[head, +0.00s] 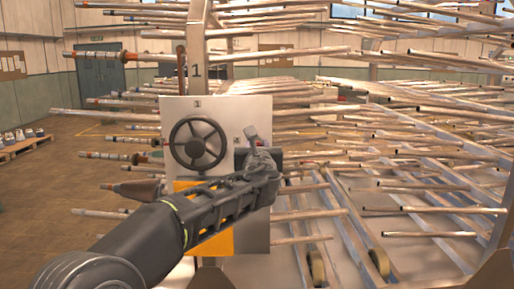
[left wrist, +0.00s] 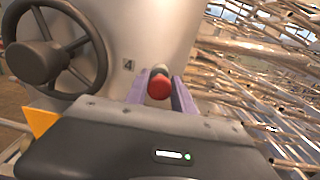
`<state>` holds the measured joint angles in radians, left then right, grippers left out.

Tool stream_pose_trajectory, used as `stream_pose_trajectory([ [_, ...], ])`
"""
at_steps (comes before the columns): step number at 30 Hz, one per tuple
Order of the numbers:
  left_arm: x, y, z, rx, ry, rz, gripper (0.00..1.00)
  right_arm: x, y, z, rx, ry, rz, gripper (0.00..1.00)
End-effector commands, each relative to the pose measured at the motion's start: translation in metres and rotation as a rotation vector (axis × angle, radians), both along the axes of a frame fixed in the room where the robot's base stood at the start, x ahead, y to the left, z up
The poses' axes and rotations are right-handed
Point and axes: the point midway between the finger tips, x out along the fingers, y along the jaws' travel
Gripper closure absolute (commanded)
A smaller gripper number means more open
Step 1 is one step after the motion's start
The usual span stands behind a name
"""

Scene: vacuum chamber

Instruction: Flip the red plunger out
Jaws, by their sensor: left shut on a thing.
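The red plunger (left wrist: 159,87) shows in the left wrist view as a short dark rod with a round red end, beside a small plate marked 4. My left gripper (left wrist: 160,92) has its two pale fingers on either side of the plunger and is shut on it. In the head view my left gripper (head: 257,143) is at the right part of the pale panel (head: 250,112), and the plunger is hidden behind the gripper and arm. My right gripper is in neither view.
A dark handwheel (head: 198,143) is on the panel just left of my gripper; it also shows in the left wrist view (left wrist: 38,62). A yellow patch (head: 218,243) is below it. Long metal rods (head: 420,150) crowd the right side. Open floor (head: 60,190) lies at left.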

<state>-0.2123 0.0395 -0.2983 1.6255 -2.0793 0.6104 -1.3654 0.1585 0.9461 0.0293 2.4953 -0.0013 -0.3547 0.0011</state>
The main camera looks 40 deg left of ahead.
Motion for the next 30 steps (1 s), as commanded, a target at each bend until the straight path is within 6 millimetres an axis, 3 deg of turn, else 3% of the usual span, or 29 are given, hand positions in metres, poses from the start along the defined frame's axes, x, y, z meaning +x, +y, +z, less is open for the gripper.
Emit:
stream_pose_trajectory([
  [3,-0.009,-0.008,-0.002,-0.001,-0.001,-0.002,1.00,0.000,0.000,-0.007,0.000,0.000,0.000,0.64],
  [10,-0.009,-0.008,-0.002,0.000,0.002,-0.001,1.00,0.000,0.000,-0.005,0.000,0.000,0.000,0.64],
  [11,-0.009,-0.008,-0.002,-0.001,0.003,-0.001,0.69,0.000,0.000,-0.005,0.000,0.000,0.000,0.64],
  [18,-0.009,-0.008,-0.001,0.000,0.001,-0.001,0.49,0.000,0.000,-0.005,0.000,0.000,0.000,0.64],
  [30,-0.016,-0.012,-0.001,-0.002,-0.002,-0.001,0.49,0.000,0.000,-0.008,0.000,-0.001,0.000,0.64],
])
